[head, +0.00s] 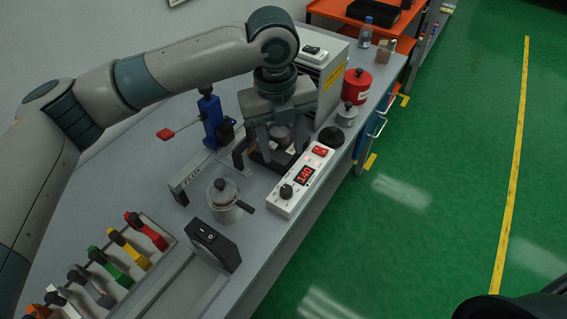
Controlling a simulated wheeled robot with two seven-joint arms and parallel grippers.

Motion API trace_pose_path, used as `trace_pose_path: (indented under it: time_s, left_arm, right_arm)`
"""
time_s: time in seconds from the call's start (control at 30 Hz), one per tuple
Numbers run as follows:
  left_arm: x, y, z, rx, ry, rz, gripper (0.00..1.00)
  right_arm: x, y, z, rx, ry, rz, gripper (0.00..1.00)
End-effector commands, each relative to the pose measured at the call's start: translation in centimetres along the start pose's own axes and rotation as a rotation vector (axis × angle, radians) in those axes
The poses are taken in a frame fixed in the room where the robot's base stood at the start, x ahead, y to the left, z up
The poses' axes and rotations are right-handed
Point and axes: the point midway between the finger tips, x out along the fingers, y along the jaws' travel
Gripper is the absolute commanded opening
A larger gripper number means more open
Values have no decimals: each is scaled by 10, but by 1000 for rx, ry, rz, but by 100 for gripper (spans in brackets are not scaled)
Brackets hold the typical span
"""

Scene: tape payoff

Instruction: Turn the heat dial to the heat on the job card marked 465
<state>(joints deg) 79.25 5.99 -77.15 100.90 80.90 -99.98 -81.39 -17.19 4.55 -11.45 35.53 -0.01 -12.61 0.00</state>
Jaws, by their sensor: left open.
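The white control box (311,178) lies at the bench's right edge. Its red display reads 140. A black dial (286,191) sits at its near end and a red switch (320,150) at its far end. My left gripper (281,142) points down with its fingers apart, over a dark holder with a small round item, just left of the box's far end. It is clear of the dial. I cannot make out a job card marked 465. My right gripper is not in view.
A lidded metal pot (226,195) with a handle stands left of the dial. A dark block (214,246) is nearer. A blue clamp stand (212,122), a red canister (356,85) and a rack of coloured-handled tools (109,262) are also on the bench. Green floor lies right.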

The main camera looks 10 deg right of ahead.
Motion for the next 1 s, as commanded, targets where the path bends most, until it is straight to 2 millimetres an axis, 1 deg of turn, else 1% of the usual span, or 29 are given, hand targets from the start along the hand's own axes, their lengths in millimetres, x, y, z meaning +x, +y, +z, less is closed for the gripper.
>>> trace_pose_path:
  time_s: [0.1, 0.2, 0.3, 1.0]
  left_arm:
    - [-14, 0, 1, -1, -1, 0, 44]
    - [-21, 0, 1, -1, -2, 0, 44]
    - [-25, 0, 0, -1, -1, 0, 44]
    - [-25, 0, 0, 0, 0, 0, 44]
  right_arm:
    - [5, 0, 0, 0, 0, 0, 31]
    - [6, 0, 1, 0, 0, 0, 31]
    - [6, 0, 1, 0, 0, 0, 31]
    - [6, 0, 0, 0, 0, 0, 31]
